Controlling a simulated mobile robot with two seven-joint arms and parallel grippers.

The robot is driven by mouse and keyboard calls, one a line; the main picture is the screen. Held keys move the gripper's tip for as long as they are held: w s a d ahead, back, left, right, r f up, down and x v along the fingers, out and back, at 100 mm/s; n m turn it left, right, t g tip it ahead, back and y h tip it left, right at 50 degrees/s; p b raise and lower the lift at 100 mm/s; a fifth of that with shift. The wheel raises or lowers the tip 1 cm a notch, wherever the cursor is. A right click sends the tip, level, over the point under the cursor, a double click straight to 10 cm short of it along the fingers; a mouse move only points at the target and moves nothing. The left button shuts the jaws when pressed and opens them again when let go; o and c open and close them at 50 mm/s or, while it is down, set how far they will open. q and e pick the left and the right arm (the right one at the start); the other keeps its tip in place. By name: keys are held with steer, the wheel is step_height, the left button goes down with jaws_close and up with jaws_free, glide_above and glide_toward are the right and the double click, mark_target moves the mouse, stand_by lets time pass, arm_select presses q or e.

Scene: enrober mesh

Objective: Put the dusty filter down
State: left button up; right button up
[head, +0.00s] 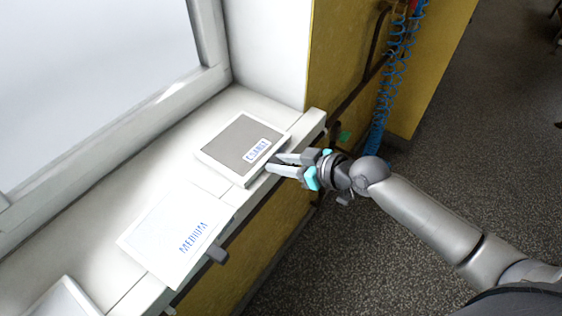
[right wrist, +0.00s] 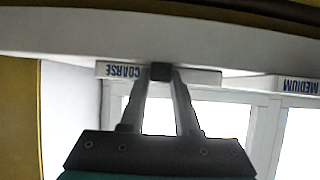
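The dusty filter (head: 222,148) is a flat white frame with grey mesh and a COARSE label. It lies on the white sill (head: 262,103) at its far right end, seemingly resting on it. My right gripper (head: 270,164) is at its front right edge. In the right wrist view, the fingers (right wrist: 160,78) close on both sides of a dark tab (right wrist: 160,71) on the COARSE frame's edge (right wrist: 117,70). My left gripper is not in view.
Another white frame (head: 65,300) is at lower left. A window stands behind. A yellow panel (head: 425,75) and blue coiled hose (head: 385,90) are to the right.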

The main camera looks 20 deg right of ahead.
steer(key=o, duration=0.4)
steer(key=shift+o, duration=0.2)
steer(key=shift+r, duration=0.2)
steer(key=p+v, duration=0.2)
steer(key=v, duration=1)
